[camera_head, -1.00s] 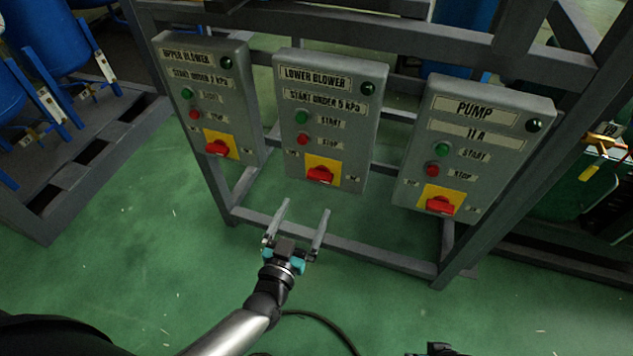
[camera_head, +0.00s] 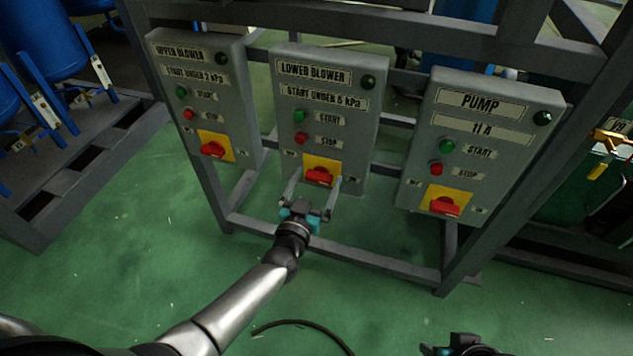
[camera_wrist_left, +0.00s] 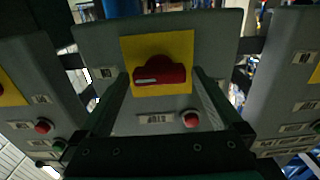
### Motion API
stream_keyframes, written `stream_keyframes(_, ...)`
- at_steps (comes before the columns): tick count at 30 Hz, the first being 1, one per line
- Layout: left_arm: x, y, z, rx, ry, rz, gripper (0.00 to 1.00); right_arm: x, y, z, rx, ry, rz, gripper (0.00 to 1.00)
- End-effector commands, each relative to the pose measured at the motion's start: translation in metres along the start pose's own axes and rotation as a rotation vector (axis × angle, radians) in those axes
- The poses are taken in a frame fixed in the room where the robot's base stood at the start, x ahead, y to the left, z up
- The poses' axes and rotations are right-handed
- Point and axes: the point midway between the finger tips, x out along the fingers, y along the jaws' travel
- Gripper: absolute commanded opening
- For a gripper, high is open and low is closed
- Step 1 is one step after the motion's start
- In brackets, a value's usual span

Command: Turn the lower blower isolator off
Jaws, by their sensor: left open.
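The lower blower box (camera_head: 322,130) is the middle grey panel, with a green and a red button above its isolator. The isolator is a red knob (camera_head: 319,177) on a yellow plate (camera_head: 322,164); the knob lies roughly crosswise. My left gripper (camera_head: 316,185) is open, its fingers pointing up at the box on either side of the knob. In the left wrist view the red knob (camera_wrist_left: 160,71) sits between the two fingertips (camera_wrist_left: 162,78), with no clear contact. My right gripper (camera_head: 465,347) shows only in part at the bottom edge.
The upper blower box (camera_head: 203,120) stands to the left and the pump box (camera_head: 478,140) to the right, each with its own red knob. A grey frame (camera_head: 350,257) carries them. Green floor in front is clear apart from a dark cable (camera_head: 305,323).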

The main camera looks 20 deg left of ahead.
Motion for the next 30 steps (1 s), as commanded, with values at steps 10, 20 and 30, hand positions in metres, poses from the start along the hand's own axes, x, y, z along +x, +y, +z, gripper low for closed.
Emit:
stream_keyframes(10,-0.0003,0.0003,0.0000,0.000,0.000,0.000,0.79,-0.0001,0.0002,0.0002,0.000,0.000,0.001,0.50)
stream_keyframes(20,-0.0005,0.0003,0.0002,0.000,0.000,0.000,0.41,0.0000,0.0002,0.0002,0.000,0.000,0.000,0.50)
stream_keyframes(30,-0.0006,0.0002,0.0003,-0.007,-0.001,0.000,0.22,0.0002,0.0000,0.0002,0.000,0.000,0.000,0.50)
